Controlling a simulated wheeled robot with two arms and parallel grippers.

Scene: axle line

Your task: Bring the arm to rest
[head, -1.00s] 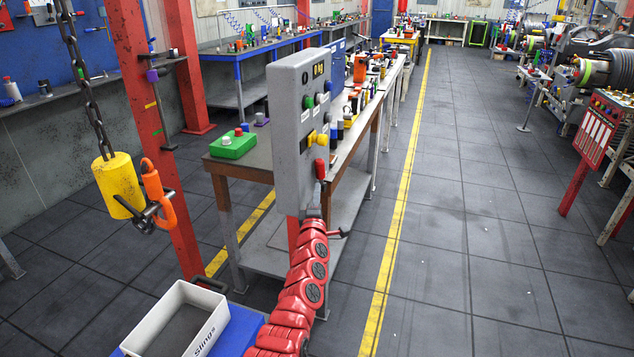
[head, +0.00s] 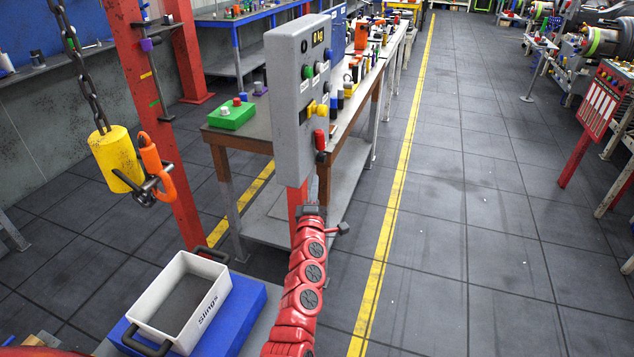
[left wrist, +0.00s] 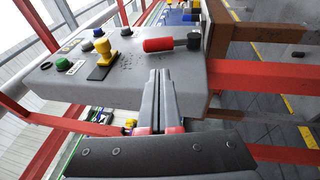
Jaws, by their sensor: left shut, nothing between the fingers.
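My left arm (head: 300,285) is red and rises from the bottom middle of the head view. Its gripper (head: 313,198) is at the lower edge of a grey control box (head: 292,110), below a red-handled lever (head: 319,140) on the box's side. In the left wrist view the two grey fingers (left wrist: 162,75) lie together, shut and empty. They point at the box (left wrist: 190,85), just short of the red lever handle (left wrist: 158,45) in the picture. I cannot tell whether the fingertips touch the box. My right gripper is not in view.
A white "Slings" crate (head: 150,313) sits on a blue surface (head: 245,310) left of my arm. A yellow weight (head: 115,160) and orange hook (head: 156,165) hang by a red post (head: 150,90). A workbench (head: 345,150) stands behind the box.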

